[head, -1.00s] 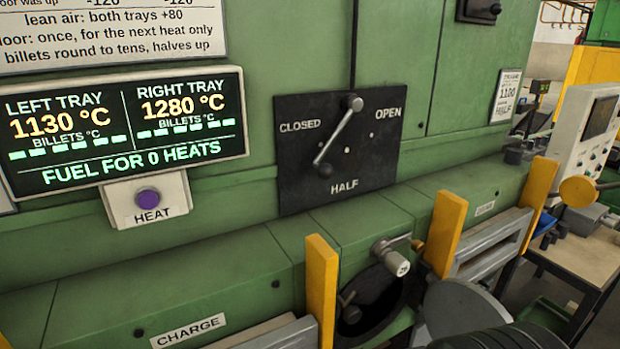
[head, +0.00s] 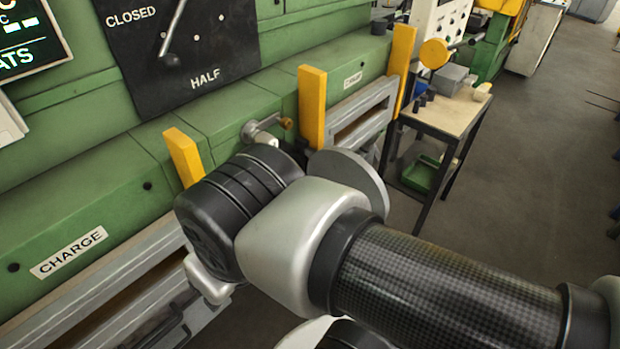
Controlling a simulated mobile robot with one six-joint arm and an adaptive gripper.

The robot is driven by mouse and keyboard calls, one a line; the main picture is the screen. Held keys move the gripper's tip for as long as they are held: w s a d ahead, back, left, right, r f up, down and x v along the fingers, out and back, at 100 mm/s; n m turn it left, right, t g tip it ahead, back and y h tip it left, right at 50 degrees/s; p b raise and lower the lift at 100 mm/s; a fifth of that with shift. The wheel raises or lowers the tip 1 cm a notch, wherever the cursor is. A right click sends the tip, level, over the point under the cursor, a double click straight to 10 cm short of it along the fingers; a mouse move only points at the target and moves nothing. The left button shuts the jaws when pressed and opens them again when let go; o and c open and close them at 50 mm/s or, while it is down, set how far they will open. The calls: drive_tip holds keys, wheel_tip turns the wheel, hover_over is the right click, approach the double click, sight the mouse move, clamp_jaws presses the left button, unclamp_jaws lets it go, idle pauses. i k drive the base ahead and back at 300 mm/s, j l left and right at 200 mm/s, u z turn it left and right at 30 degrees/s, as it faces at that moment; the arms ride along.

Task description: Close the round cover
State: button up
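The round cover (head: 362,180) is a grey disc that stands out from the green furnace front, partly hidden behind my arm's wrist. The round opening it belongs to is hidden behind my wrist in this view. A crank-like handle (head: 262,130) with a brass knob sits on the furnace ledge above and left of the cover. My gripper (head: 168,325) seems to be the small dark shape below the wrist at the lower left. Its fingers are not clear, and I cannot tell whether they touch anything.
Yellow posts (head: 312,108) stand along the furnace front beside the charge slots. A dark lever plate (head: 185,60) is above. A small work table (head: 455,108) with a green bin (head: 425,175) below stands right. Open floor (head: 540,150) lies further right.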

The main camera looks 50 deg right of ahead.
sight(336, 164)
drive_tip(key=k+l+u, duration=0.15)
drive_tip(key=l, duration=0.3)
drive_tip(key=l+u, duration=0.15)
drive_tip(key=l, duration=0.3)
drive_tip(key=k+l+u, duration=0.15)
drive_tip(key=l, duration=0.25)
drive_tip(key=k+l+u, duration=0.15)
drive_tip(key=l, duration=0.25)
drive_tip(key=k+l+u, duration=0.1)
drive_tip(key=k+l, duration=0.15)
drive_tip(key=l, duration=0.15)
drive_tip(key=k+l+u, duration=0.15)
drive_tip(key=l, duration=0.2)
drive_tip(key=k+l, duration=0.35)
drive_tip(key=l, duration=0.15)
drive_tip(key=k+z, duration=0.3)
drive_tip(key=i+l, duration=0.05)
drive_tip(key=i, duration=0.05)
